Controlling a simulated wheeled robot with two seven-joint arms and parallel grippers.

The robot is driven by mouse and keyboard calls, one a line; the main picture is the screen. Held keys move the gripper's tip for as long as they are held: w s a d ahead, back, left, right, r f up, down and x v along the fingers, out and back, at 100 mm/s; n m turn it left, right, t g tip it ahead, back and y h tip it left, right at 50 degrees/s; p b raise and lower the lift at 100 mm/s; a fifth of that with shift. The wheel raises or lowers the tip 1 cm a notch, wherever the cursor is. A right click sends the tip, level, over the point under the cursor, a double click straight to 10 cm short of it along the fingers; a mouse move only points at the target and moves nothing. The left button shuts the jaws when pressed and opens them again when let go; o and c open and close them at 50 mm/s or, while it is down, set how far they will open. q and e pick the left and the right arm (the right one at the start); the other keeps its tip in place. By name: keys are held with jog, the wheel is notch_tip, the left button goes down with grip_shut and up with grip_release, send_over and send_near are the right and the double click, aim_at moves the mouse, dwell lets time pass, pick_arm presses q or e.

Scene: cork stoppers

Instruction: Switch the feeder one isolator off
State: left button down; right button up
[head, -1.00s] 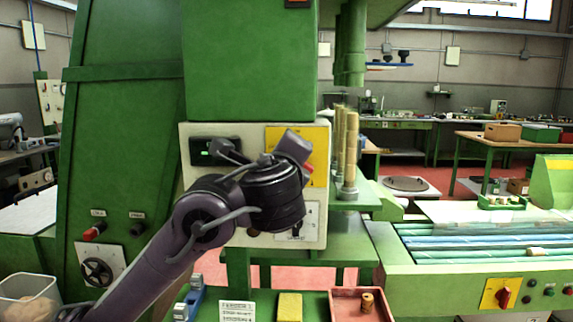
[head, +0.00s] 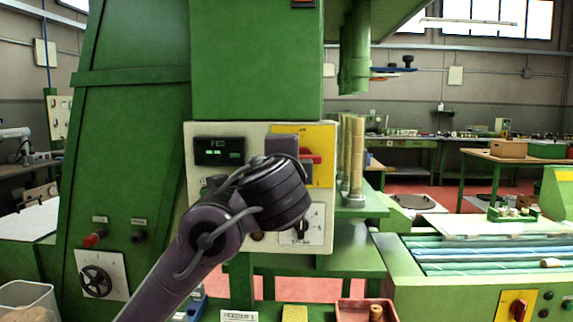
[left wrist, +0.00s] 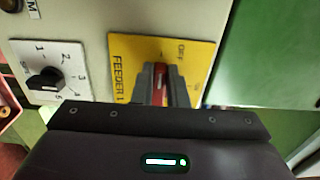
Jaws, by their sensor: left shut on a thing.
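The feeder one isolator is a red handle (head: 313,158) on a yellow plate (head: 318,178) on the cream control panel (head: 215,180). My left gripper (head: 286,152) is at the plate and covers most of the handle in the head view. In the left wrist view the yellow plate (left wrist: 125,60) reads FEEDER 1, with OFF near one edge. There my left gripper (left wrist: 162,84) is shut on the red handle (left wrist: 160,82), one finger on each side. The handle's exact angle is partly hidden. My right gripper is not in view.
A black rotary knob on a numbered dial (left wrist: 47,82) sits on the same panel. A lit display (head: 219,151) is at its upper left. Tan rods (head: 352,155) stand just right of the panel. A red tray (head: 350,307) lies below.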

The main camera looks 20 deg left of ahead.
pick_arm(q)
jog(key=shift+f, duration=0.1)
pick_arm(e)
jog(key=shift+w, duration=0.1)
pick_arm(q)
jog(key=c, duration=1.4)
grip_release()
jog(key=shift+c, duration=0.2)
jog(key=v, duration=0.7)
jog(key=shift+s, duration=0.4)
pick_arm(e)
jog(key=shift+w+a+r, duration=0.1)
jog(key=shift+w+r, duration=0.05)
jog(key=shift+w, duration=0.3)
pick_arm(q)
jog(key=shift+d, duration=0.15)
